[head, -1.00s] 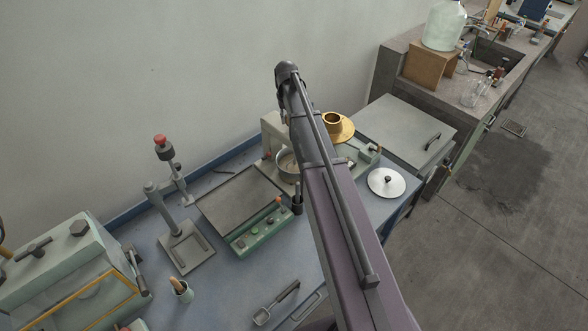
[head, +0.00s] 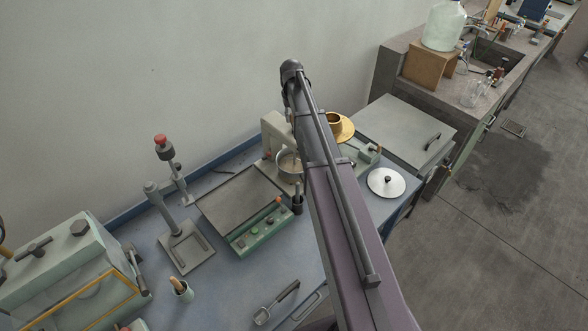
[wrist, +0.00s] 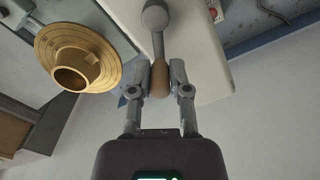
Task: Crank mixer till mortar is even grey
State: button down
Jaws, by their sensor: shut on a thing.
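The mixer (head: 274,131) is a cream stand at the back of the blue bench, partly behind my arm in the head view. Its metal bowl (head: 289,172) holds a pale grey-beige mix; how even it is cannot be told. In the wrist view the mixer's cream housing (wrist: 205,62) carries a grey crank arm (wrist: 157,42) with a brown handle (wrist: 158,89). My gripper (wrist: 159,72) is shut on this handle, one finger on each side. In the head view my arm hides the gripper and the crank.
A brass cone on a round brass plate (head: 347,131) stands right of the mixer, and close by in the wrist view (wrist: 108,60).

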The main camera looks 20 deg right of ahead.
jog(key=shift+s+d, duration=0.15)
jog(key=shift+d, duration=0.45)
jog(key=shift+s+d, duration=0.4)
jog(key=shift+d, duration=0.2)
jog(key=shift+s+d, duration=0.45)
jog(key=shift+s, duration=0.2)
